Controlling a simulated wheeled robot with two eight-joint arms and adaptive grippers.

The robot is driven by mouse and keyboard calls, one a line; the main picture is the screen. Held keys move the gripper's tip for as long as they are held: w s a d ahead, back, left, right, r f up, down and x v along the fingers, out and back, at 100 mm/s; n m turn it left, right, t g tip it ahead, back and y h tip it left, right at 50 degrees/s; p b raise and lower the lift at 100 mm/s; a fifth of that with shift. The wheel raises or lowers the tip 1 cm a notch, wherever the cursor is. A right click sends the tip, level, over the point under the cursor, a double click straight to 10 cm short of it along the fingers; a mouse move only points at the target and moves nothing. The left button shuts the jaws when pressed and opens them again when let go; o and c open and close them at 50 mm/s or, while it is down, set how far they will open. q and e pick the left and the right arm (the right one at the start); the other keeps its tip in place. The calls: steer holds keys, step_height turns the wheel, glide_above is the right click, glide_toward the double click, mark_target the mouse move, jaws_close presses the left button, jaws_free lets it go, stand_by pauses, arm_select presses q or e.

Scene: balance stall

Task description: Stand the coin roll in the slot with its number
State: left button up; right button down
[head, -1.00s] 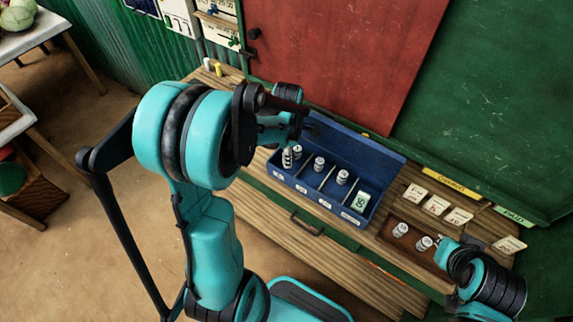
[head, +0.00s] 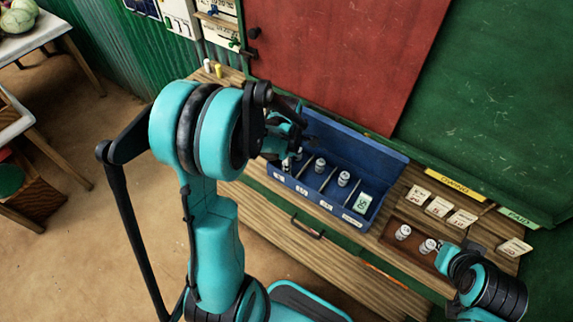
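The blue box (head: 392,163) stands on the wooden counter, divided into slots with white labels on its front. White coin rolls stand in it: one roll (head: 320,165) in the second slot, another roll (head: 343,178) in the third. In the leftmost slot, rolls (head: 298,154) are partly hidden by my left gripper (head: 283,140). That gripper is over the box's left end; its fingertips and any grip are unclear. Two more rolls stand in a brown tray (head: 412,253): one (head: 403,232) and one (head: 428,245) beside my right gripper (head: 442,252), whose fingers are unclear.
Paper cards (head: 438,207) lie right of the box, near a yellow sign (head: 454,182). A red board (head: 345,60) rises behind.

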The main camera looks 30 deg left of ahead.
arm_select(q)
step_height(320, 180, up, 11)
steer(key=p, duration=0.3)
steer(key=shift+r+p, duration=0.1)
steer(key=shift+p, duration=0.3)
steer(key=s+d+r+m+t, duration=0.3)
steer(key=s+d+r+m, duration=0.1)
steer(key=m, duration=0.8)
steer(key=s+d+r+m+t, duration=0.3)
steer(key=s+d+m, duration=0.3)
steer(key=m, duration=0.6)
steer(key=shift+d+r+m+t, duration=0.35)
steer(key=shift+m+t, duration=0.05)
steer(key=shift+t, duration=0.2)
steer(key=shift+f, duration=0.1)
step_height(320, 180, down, 5)
steer(key=b, duration=0.5)
steer(key=shift+s+f, duration=0.1)
